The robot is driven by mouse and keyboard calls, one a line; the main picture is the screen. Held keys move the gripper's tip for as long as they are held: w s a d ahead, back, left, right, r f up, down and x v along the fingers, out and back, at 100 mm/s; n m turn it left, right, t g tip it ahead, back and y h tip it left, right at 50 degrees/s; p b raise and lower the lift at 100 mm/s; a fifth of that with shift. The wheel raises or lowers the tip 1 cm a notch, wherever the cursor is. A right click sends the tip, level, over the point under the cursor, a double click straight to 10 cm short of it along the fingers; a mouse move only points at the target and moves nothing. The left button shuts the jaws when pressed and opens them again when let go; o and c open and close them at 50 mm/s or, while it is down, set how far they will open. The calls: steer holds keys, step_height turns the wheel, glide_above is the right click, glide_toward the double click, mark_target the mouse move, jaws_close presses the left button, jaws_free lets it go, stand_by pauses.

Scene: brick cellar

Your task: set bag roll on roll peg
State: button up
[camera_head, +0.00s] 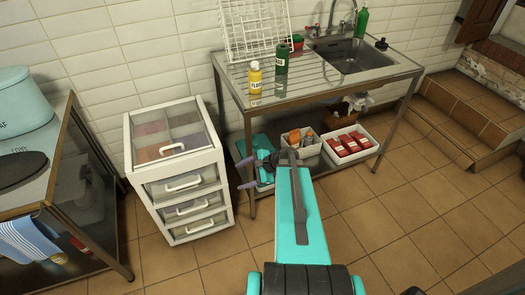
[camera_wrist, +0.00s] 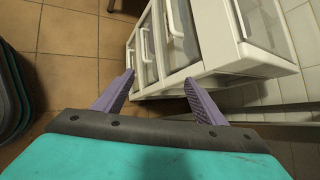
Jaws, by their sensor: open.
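I cannot make out a bag roll or a roll peg in either view. My gripper (camera_head: 241,174) has two purple fingers, spread apart with nothing between them. In the head view it points left, in front of the sink table's lower shelf and right of the white drawer unit (camera_head: 181,208). In the wrist view my gripper (camera_wrist: 159,77) is open, and the drawer unit (camera_wrist: 215,47) lies beyond the fingertips, its drawers appearing shut.
The steel sink table (camera_head: 312,85) carries a yellow bottle (camera_head: 254,79), a green bottle (camera_head: 282,60) and a wire rack (camera_head: 254,28). Its lower shelf holds a white bin with red packs (camera_head: 349,143). A dark-framed table (camera_head: 62,160) stands left. Tiled floor is open at right (camera_head: 420,200).

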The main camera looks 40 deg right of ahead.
steer(key=s+a+f+n+g, duration=0.4)
steer(key=s+a+f+n, duration=0.15)
steer(key=a, duration=0.35)
steer(key=s+a+f+n+g, duration=0.3)
steer(key=s+a+f+n, duration=0.3)
steer(key=a, duration=0.4)
steer(key=s+a+f+n+g+h, duration=0.2)
steer(key=s+a+f+n+g, duration=0.1)
steer(key=s, duration=0.5)
steer(key=s+a+f+n+g+h, duration=0.3)
steer(key=s+f+n, duration=0.2)
steer(key=s+n, duration=0.3)
steer(key=shift+s+a+f, duration=0.2)
steer(key=shift+s+f, duration=0.05)
steer(key=shift+f, duration=0.1)
